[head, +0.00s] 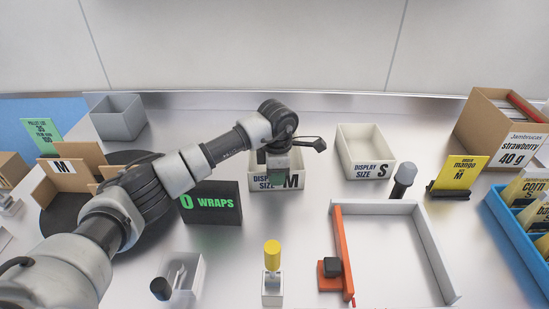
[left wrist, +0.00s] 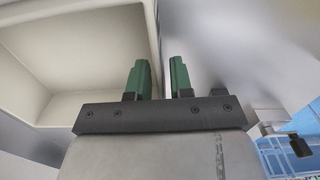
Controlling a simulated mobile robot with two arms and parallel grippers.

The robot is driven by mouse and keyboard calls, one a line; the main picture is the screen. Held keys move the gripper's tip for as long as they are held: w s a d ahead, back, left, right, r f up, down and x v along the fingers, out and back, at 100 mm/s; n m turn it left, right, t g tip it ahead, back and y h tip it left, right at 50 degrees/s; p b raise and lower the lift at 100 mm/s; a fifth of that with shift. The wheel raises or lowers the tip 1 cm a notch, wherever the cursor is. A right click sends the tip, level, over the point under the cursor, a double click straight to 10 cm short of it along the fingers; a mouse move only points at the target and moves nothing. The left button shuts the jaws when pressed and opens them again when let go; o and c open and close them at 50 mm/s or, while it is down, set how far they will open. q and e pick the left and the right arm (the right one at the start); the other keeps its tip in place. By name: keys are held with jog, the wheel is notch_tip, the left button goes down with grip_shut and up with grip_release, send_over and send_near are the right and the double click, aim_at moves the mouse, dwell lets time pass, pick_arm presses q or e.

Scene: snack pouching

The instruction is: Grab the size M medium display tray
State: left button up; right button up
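The size M display tray (head: 298,166) is a cream open box in the middle of the head view, with "DISPLAY SIZE M" on its front. My left gripper (head: 277,180) is at its front wall and covers part of the label. In the left wrist view the tray (left wrist: 70,60) fills the left side, empty where seen. The green fingers of the left gripper (left wrist: 160,80) stand apart, with the tray's wall edge appearing between them. A gap shows beside the wall; contact is unclear. My right gripper is not in view.
A similar size S tray (head: 367,146) stands to the right. A black "0 WRAPS" sign (head: 212,203) is at front left. A yellow-topped stamp (head: 272,270) and an orange-and-grey frame (head: 342,250) lie nearer. A grey bin (head: 118,117) is at back left.

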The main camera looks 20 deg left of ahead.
pick_arm(q)
grip_shut()
jog(key=shift+r, duration=0.1)
